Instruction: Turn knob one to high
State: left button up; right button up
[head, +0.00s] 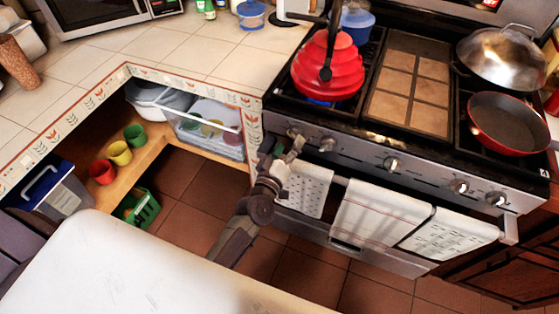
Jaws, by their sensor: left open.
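The stove's front panel (425,177) carries a row of metal knobs. The leftmost knob (293,133) is partly covered by my left gripper, and its exact setting is too small to read. My left gripper (284,149) is open, right at this leftmost knob; I cannot tell whether its fingers touch it. My right gripper is not in view.
Towels (377,218) hang from the oven handle below the knobs. A red pan (508,123) and a lidded wok (500,57) stand on the right burners. Open shelves with colored cups (120,153) are at the left.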

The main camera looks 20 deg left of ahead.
pick_arm(q)
jog(key=s, duration=0.9)
jog(key=shift+a, duration=0.15)
jog(key=shift+s, duration=0.1)
jog(key=s+f+m+g+h, duration=0.1)
jog(key=s+f+m+g, duration=0.4)
jog(key=f, duration=0.9)
jog(key=s+f+m+g, duration=0.1)
jog(key=s+f+g, duration=0.2)
jog(key=s+f, duration=0.8)
jog(key=s+a+f+m+g, duration=0.2)
jog(key=s+a+f+g, duration=0.1)
jog(key=s+f, duration=0.7)
jog(key=s+a+f+m+g+y, duration=0.1)
jog(key=s+a+f+m+g, duration=0.2)
jog(key=s+f+g, duration=0.3)
jog(key=s+f, duration=0.3)
jog(key=s, duration=0.3)
jog(key=shift+s+f+y, duration=0.3)
jog(key=shift+f, duration=0.05)
